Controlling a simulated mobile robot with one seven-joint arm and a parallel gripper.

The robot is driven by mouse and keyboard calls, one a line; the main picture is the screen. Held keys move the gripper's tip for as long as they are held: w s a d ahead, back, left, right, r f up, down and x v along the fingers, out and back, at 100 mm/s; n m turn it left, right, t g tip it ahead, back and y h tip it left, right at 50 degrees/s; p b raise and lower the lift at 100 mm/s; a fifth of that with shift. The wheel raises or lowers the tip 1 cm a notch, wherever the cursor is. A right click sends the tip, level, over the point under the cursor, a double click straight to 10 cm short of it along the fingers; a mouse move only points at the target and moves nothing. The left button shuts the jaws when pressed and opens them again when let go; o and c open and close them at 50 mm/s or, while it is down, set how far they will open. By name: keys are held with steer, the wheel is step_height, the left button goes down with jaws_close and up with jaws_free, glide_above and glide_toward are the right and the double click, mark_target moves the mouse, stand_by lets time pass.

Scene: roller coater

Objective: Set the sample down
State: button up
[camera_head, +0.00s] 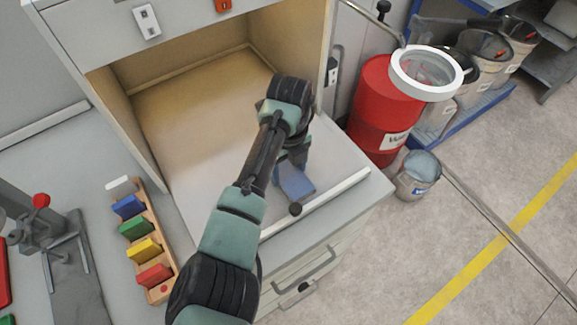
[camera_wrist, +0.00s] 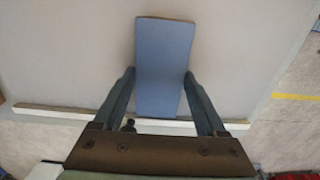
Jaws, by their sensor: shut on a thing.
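The sample is a flat blue panel (camera_wrist: 165,60). In the wrist view it stretches away from between my two fingers, with its near end between them. In the head view the blue panel (camera_head: 294,183) shows just below my wrist, partly hidden by it, over the front part of the pale floor of an open cabinet (camera_head: 330,175). My gripper (camera_wrist: 160,80) is shut on the panel's side edges. I cannot tell whether the panel touches the surface beneath it.
A white front ledge (camera_head: 325,205) edges the cabinet floor. A wooden rack (camera_head: 160,285) holds several coloured panels at left. A red drum (camera_head: 375,115) and a bucket (camera_head: 417,173) stand at right. The cabinet's back floor is clear.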

mark_target(289, 173)
steer(key=shift+f, duration=0.1)
steer(key=o, duration=1.3)
steer(key=shift+o, duration=0.2)
step_height(289, 173, up, 12)
steer(key=b, duration=0.1)
